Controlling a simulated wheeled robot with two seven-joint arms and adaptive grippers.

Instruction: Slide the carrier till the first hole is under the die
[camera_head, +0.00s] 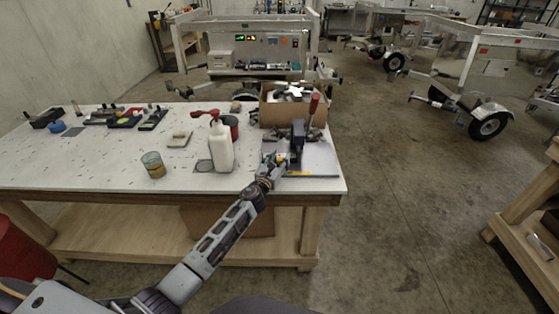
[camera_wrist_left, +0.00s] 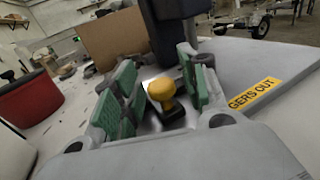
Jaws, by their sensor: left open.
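The press (camera_head: 297,133) stands on the right end of the bench, with a dark body and a red-handled lever (camera_head: 314,104). Its dark column (camera_wrist_left: 175,25) rises beyond the fingers in the left wrist view. My left gripper (camera_head: 276,160) is at the left side of the press base, fingers open. In the left wrist view a yellow knob (camera_wrist_left: 162,90) on a dark block sits between the green finger pads (camera_wrist_left: 158,82), with a gap visible at the right pad. A shiny surface shows around the block; I cannot make out the carrier's holes or the die. My right gripper is out of view.
The pale base plate (camera_head: 318,160) carries a yellow warning label (camera_wrist_left: 267,94). A cardboard box (camera_head: 290,108) stands behind the press. The bench's front middle is clear.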

